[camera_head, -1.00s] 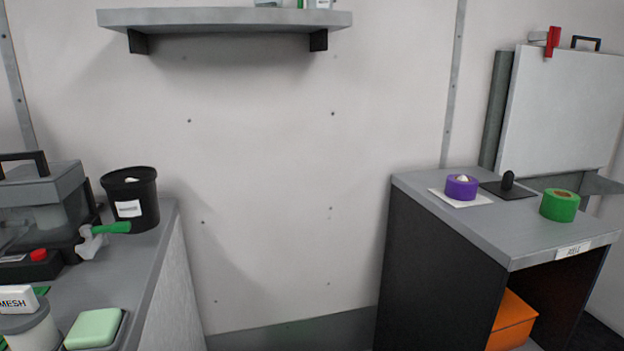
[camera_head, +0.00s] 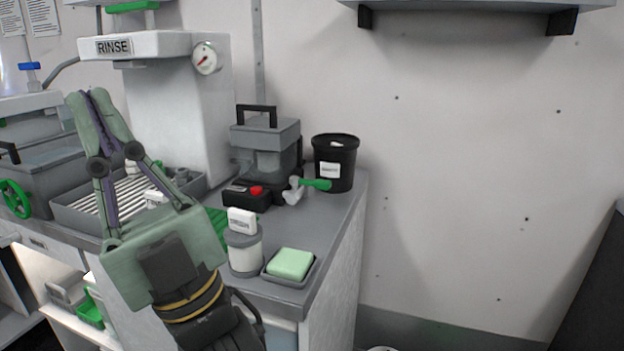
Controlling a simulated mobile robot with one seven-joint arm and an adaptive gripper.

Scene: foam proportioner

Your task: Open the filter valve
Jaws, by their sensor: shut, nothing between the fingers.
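A green lever handle (camera_head: 316,184) sticks out to the right from a white fitting (camera_head: 294,190) at the base of a grey lidded unit (camera_head: 266,142) on the counter. A green handwheel (camera_head: 14,198) is on a grey box at the far left. No label shows which one is the filter valve. My gripper (camera_head: 87,94) is shut and empty, pointing up, left of the lever and apart from it. It stands in front of the rinse station (camera_head: 160,90) and hides part of its slatted tray (camera_head: 88,200).
A black tub (camera_head: 335,162) stands just behind the lever. A black box with a red button (camera_head: 246,194), a white-and-grey container (camera_head: 244,250) and a green block in a dish (camera_head: 291,264) are nearer. The wall right of the counter (camera_head: 340,250) is bare.

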